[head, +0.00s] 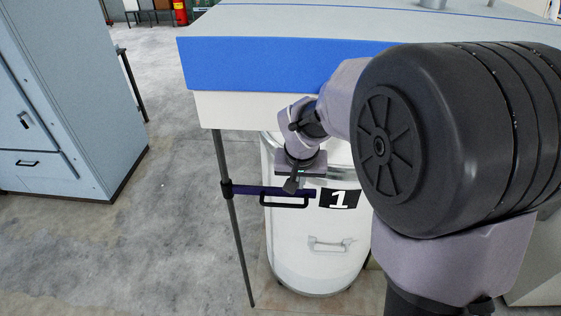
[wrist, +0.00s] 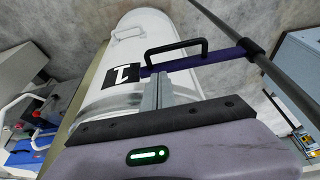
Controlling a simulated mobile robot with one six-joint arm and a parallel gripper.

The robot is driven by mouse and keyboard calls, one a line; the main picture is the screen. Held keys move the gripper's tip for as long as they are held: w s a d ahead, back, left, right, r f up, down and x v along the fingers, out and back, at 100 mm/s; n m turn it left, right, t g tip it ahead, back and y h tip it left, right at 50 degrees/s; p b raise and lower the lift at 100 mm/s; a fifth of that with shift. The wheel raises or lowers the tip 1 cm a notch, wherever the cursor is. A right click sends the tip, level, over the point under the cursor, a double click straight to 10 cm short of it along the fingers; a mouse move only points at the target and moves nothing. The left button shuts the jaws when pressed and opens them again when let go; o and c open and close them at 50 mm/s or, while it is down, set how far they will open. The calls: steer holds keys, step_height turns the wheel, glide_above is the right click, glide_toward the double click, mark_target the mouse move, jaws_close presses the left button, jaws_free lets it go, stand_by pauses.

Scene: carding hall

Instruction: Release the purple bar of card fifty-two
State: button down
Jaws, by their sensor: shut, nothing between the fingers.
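The purple bar (head: 245,190) runs level from a thin dark post across the front of a white can, ending near a black plate with a white 1. It also shows in the wrist view (wrist: 218,57). A black handle (head: 284,205) is fixed to the bar. My gripper (head: 291,187) is shut and empty at the bar, close to the handle, and hides a little of the bar in the head view. In the wrist view its fingers (wrist: 158,84) overlap the bar's end below the handle; I cannot tell whether they touch. No fifty-two is readable.
The white can (head: 310,262) stands under a machine with a blue band (head: 280,66). The dark post (head: 236,225) stands at the can's left. A grey cabinet (head: 60,110) is at the far left. Open concrete floor (head: 170,220) lies between cabinet and post.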

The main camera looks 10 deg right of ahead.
mark_target(298, 196)
steer(key=b+x, duration=0.2)
steer(key=x, duration=0.8)
steer(key=shift+s, duration=0.15)
steer(key=shift+s+b, duration=0.1)
steer(key=shift+b, duration=0.4)
